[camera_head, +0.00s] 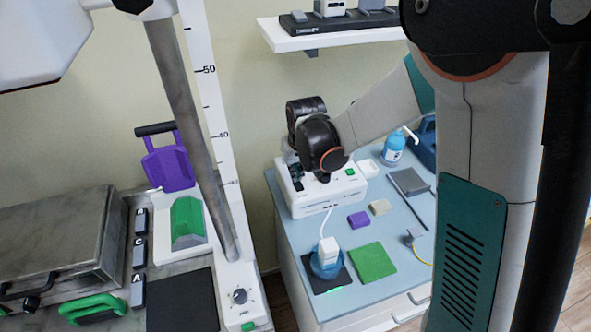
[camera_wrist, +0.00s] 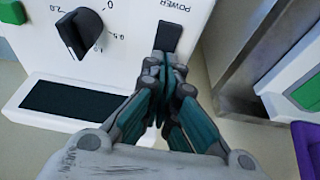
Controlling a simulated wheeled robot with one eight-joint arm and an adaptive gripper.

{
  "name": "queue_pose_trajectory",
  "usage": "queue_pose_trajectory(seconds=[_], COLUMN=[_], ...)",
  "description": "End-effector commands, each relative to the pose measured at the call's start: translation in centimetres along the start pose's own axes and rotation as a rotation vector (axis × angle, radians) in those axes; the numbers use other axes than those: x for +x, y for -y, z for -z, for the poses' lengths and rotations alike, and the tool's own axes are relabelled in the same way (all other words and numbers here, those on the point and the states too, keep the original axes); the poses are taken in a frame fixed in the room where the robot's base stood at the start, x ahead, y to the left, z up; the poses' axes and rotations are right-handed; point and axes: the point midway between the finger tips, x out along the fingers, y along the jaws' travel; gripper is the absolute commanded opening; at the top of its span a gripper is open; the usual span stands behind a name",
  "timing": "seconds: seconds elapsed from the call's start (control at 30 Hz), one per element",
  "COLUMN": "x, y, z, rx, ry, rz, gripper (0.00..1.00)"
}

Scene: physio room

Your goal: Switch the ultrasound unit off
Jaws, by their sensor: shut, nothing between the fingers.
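The white ultrasound unit (camera_head: 318,205) stands at the back left of the pale blue table top. In the wrist view its panel (camera_wrist: 125,75) shows a black dial (camera_wrist: 80,33), a dark display (camera_wrist: 68,105), a green button (camera_wrist: 12,12) and a black switch (camera_wrist: 169,37) under the upside-down word POWER. My gripper (camera_wrist: 161,65) is shut and empty, its fingertips at the near end of that switch. I cannot tell whether they touch it.
The table (camera_head: 300,262) also holds a blue pump bottle (camera_head: 393,148), a green pad (camera_head: 372,262), a purple block (camera_head: 358,219) and a white-topped blue item (camera_head: 326,258). A ruled post (camera_head: 210,110) stands left of the unit. A wall shelf (camera_head: 335,38) hangs above.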

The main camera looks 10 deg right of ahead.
Motion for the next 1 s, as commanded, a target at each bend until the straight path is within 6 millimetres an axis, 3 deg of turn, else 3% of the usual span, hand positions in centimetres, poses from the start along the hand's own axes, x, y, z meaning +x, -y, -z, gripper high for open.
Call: queue_pose_trajectory(seconds=[0.17,1.0], x=[0.9,-0.3], y=[0.0,0.0], z=[0.0,-1.2], rx=[0.0,0.0], ry=[0.0,0.001], rz=[0.0,0.0], gripper=[0.0,0.0])
